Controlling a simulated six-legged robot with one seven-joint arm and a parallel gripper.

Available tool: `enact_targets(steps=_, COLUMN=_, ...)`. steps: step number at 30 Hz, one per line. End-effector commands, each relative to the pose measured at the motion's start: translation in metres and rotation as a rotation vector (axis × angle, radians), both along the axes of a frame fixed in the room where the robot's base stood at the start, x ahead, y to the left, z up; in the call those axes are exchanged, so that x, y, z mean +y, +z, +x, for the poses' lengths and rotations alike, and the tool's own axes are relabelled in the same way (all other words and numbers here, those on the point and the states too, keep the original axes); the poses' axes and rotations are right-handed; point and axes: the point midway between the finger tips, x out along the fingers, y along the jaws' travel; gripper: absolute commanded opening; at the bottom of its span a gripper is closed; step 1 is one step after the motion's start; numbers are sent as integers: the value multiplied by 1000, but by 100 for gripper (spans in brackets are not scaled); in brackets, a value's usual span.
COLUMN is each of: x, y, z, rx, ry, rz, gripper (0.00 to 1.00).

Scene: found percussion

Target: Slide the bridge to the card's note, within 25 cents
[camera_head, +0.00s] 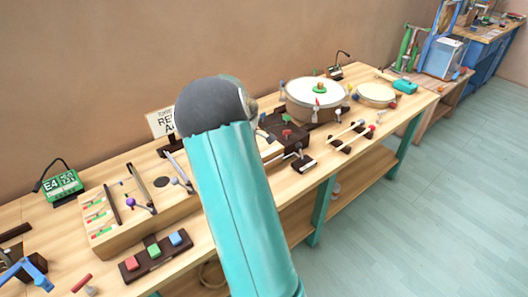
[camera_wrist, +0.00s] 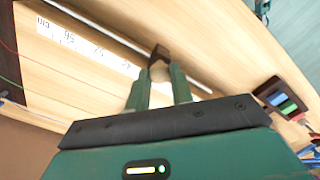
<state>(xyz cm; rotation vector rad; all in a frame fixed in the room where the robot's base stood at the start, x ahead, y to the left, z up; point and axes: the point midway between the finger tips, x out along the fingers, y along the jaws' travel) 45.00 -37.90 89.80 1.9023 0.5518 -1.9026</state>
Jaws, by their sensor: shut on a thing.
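In the wrist view my gripper (camera_wrist: 160,74) has its two green fingers closed around the small dark brown bridge (camera_wrist: 160,54). The bridge sits at a pale rod or string (camera_wrist: 100,36) running over the light wooden board (camera_wrist: 85,75). A white printed scale strip (camera_wrist: 82,42) lies beside it. In the head view a green card-like display (camera_head: 60,185) reads E4, with smaller unreadable text below. The long wooden instrument box (camera_head: 130,240) stands in front of it. My teal arm hides my gripper and the bridge in the head view.
A dark block with coloured buttons (camera_head: 128,264) lies in front of the box. A drum (camera_head: 298,108), small mallets and a round pale drum (camera_head: 376,94) stand to the right on the bench. In the wrist view a dark tray with coloured bars (camera_wrist: 268,92) is at right.

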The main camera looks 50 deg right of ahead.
Motion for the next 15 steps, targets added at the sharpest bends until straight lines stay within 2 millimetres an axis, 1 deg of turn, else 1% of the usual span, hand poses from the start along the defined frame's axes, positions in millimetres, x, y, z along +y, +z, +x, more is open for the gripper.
enact_targets(steps=1, x=11, y=1, z=3, rx=-3, ry=3, rz=-1, gripper=0)
enact_targets(steps=4, x=24, y=1, z=6, rx=-3, ry=2, rz=-1, gripper=0)
enact_targets(steps=7, x=28, y=1, z=6, rx=-2, ry=0, rz=-2, gripper=0)
enact_targets(steps=14, x=28, y=1, z=7, rx=-2, ry=0, rz=-3, gripper=0)
enact_targets(steps=15, x=28, y=1, z=7, rx=-2, ry=0, rz=-3, gripper=25)
